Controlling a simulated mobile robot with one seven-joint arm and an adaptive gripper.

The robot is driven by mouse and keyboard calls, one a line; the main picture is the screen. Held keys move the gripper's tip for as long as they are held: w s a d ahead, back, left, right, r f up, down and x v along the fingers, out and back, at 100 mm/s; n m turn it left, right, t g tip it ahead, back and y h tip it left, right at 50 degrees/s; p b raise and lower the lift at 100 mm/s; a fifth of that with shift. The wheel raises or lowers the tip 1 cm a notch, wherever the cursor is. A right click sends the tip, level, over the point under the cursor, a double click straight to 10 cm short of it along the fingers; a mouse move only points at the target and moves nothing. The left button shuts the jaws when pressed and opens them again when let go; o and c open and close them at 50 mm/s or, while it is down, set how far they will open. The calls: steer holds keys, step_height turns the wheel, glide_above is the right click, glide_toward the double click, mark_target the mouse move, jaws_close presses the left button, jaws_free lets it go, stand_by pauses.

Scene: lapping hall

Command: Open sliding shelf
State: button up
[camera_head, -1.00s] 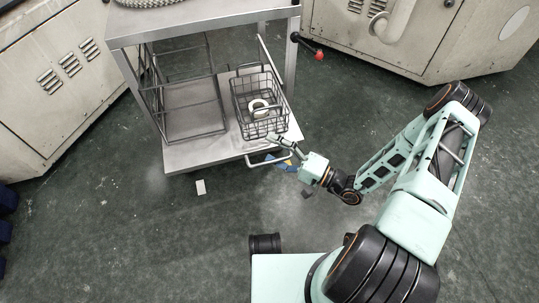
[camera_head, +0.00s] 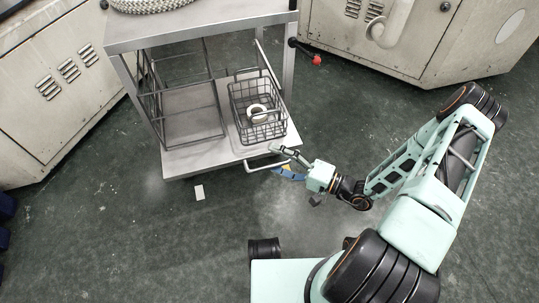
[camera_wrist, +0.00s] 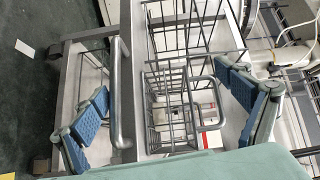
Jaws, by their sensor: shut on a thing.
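The sliding shelf (camera_head: 205,157) is a grey metal board low in a metal cart. Its front part shows out beyond the cart's tabletop. A bar handle (camera_head: 252,168) runs along its front edge; it also shows upright in the wrist view (camera_wrist: 117,90). My gripper (camera_head: 281,159) is at the right end of this handle and is shut on it. In the wrist view my blue-padded fingers (camera_wrist: 172,112) stand either side, with the handle close to the left one. The exact contact is hard to see.
A wire basket (camera_head: 258,128) with a white ring (camera_head: 257,110) stands on the shelf's right part. A wire frame (camera_head: 190,100) stands at left. Beige cabinets (camera_head: 65,85) flank the cart. A red-tipped lever (camera_head: 316,60) sticks out at right. The floor in front is mostly clear.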

steer(key=shift+s+d+r, duration=0.25)
steer(key=shift+d+r, duration=0.1)
steer(key=shift+d, duration=0.25)
steer(key=shift+s+d+r, duration=0.25)
steer(key=shift+d+r, duration=0.05)
steer(key=shift+d, duration=0.3)
steer(key=shift+c, duration=0.7)
steer(key=shift+s+d, duration=0.15)
steer(key=shift+d, duration=0.15)
steer(key=c, duration=0.7)
steer(key=shift+s+d+f+b, duration=0.15)
steer(key=shift+d+f+b, duration=0.05)
steer(key=shift+d+b, duration=0.1)
steer(key=c, duration=0.4)
steer(key=shift+f+b+v, duration=0.2)
steer(key=shift+v, duration=0.8)
steer(key=shift+f+b+v, duration=0.25)
steer(key=shift+v, duration=0.75)
steer(key=shift+f+b+v, duration=0.2)
steer(key=shift+v, duration=0.8)
steer(key=shift+c, duration=0.2)
steer(key=shift+s, duration=0.15)
